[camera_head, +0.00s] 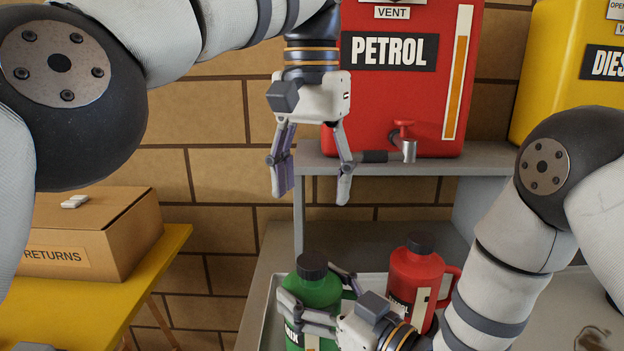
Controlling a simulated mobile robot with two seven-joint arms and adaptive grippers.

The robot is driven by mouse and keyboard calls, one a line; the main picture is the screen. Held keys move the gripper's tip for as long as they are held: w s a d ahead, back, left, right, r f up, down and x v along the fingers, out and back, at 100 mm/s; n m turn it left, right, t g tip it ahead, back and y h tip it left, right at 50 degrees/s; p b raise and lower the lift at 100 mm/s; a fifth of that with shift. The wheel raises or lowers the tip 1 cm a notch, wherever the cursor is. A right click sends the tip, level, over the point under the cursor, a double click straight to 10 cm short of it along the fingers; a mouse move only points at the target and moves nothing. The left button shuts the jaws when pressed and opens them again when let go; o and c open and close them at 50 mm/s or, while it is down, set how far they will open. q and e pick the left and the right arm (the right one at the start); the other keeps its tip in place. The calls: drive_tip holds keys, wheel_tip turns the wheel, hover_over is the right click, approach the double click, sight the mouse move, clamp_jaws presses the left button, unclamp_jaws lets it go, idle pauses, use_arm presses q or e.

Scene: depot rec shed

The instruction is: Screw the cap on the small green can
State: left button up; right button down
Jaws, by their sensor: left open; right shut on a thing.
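The small green can (318,291) stands at the lower centre in the head view, in a shallow grey tray (268,318). A black cap (312,263) sits on its top; I cannot tell how tightly it is seated. My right gripper (309,284) is shut on the green can, with its fingers around the can's body below the cap. The can's lower part is partly hidden by the fingers. My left gripper (315,192) is open and empty, pointing down, above the can and apart from it.
A red can (416,274) with a black cap stands just right of the green one. Behind, a red petrol tank (400,105) with a tap (405,145) rests on a grey shelf (320,163), near my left gripper. A yellow tank (560,75) and a cardboard box (95,235) flank it.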

unclamp_jaws()
drive_tip(key=v, duration=1.2)
